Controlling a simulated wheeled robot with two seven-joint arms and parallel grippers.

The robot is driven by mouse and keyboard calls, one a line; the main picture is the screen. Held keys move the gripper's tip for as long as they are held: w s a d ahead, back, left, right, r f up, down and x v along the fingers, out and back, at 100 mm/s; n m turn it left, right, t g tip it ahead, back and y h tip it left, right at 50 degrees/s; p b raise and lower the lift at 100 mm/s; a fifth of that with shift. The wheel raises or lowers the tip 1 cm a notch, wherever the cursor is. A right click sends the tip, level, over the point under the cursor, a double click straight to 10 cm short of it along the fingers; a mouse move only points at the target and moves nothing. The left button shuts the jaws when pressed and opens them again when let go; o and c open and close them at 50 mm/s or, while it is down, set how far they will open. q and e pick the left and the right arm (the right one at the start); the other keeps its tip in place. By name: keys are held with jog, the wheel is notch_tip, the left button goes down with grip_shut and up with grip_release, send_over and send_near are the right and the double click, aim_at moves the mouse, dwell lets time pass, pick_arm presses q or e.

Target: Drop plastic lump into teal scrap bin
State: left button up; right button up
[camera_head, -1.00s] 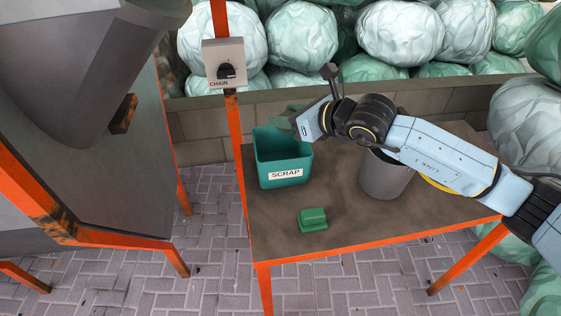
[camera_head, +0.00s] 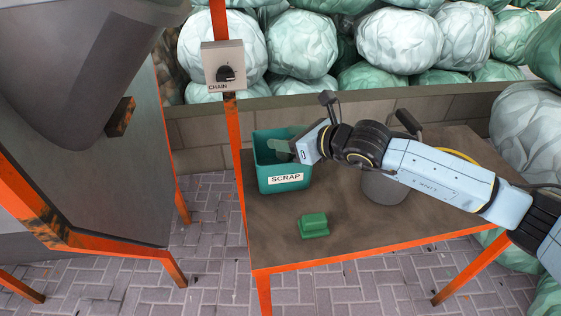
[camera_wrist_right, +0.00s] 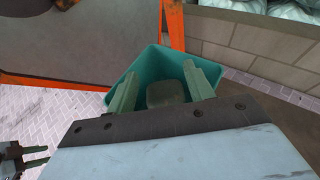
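The teal scrap bin (camera_head: 284,183), labelled SCRAP, stands on the table's back left corner. My right gripper (camera_head: 284,150) reaches over the bin's right rim with its fingers down in the mouth. In the right wrist view its fingers (camera_wrist_right: 163,85) are spread apart. A dull grey-green plastic lump (camera_wrist_right: 165,94) shows between them, inside the bin's outline; a gap shows on its left side.
A grey bucket (camera_head: 384,188) stands on the table (camera_head: 350,235) under my right arm. An orange post with a CHAIN switch box (camera_head: 224,67) rises beside the bin. A grey machine (camera_head: 90,70) is at left. A low wall and bales lie behind.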

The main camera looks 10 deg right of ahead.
jog(key=o, duration=0.3)
jog(key=shift+o, duration=0.2)
jog(key=shift+s+d+r, duration=0.15)
jog(key=shift+s+d, duration=0.1)
jog(key=shift+d, duration=0.05)
pick_arm(q)
notch_tip(320, 180, down, 6)
jog(key=a+p, duration=0.2)
jog(key=shift+r, duration=0.15)
pick_arm(e)
jog(key=v, duration=1.2)
jog(key=shift+s+r, duration=0.2)
jog(key=shift+s, duration=0.05)
jog(key=shift+d, duration=0.1)
